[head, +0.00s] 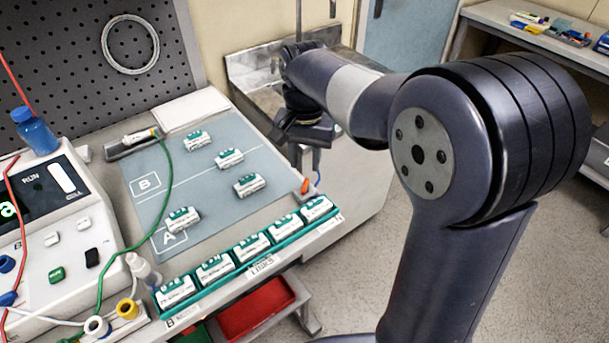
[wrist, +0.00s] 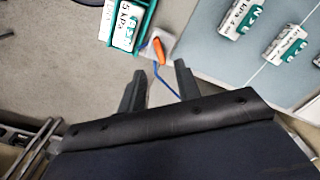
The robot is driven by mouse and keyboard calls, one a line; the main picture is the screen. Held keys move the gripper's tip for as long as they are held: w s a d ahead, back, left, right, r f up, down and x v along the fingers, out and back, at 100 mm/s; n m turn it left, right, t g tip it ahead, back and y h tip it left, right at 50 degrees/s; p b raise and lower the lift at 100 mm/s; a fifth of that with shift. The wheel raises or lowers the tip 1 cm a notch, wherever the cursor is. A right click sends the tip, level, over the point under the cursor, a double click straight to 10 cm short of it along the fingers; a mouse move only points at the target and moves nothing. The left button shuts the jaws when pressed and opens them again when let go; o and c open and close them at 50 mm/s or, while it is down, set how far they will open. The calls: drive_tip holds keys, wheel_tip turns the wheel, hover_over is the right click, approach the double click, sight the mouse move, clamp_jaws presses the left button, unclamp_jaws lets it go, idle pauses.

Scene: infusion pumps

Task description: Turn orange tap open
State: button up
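The orange tap (head: 305,186) sits at the right front corner of the grey work mat, beside the end of the row of white-and-green labelled units. In the wrist view the orange tap (wrist: 159,50) lies just beyond my fingertips, its handle slanted, with a thin blue tube (wrist: 166,86) running from it toward the fingers. My gripper (wrist: 160,75) is open and empty, with its two fingers apart on either side of the tube. In the head view my gripper (head: 306,155) hangs above and behind the tap, partly hidden by my own wrist.
A teal rack (head: 252,257) of labelled units runs along the bench's front edge. Several similar units lie on the mat (head: 200,215). A pump with a green display (head: 10,210) stands at left, and a metal sink (head: 240,75) behind. Floor is clear right of the bench.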

sight(305, 184)
wheel_tip(305, 184, down, 7)
drive_tip(key=shift+r, duration=0.2)
clamp_jaws()
idle(0.3)
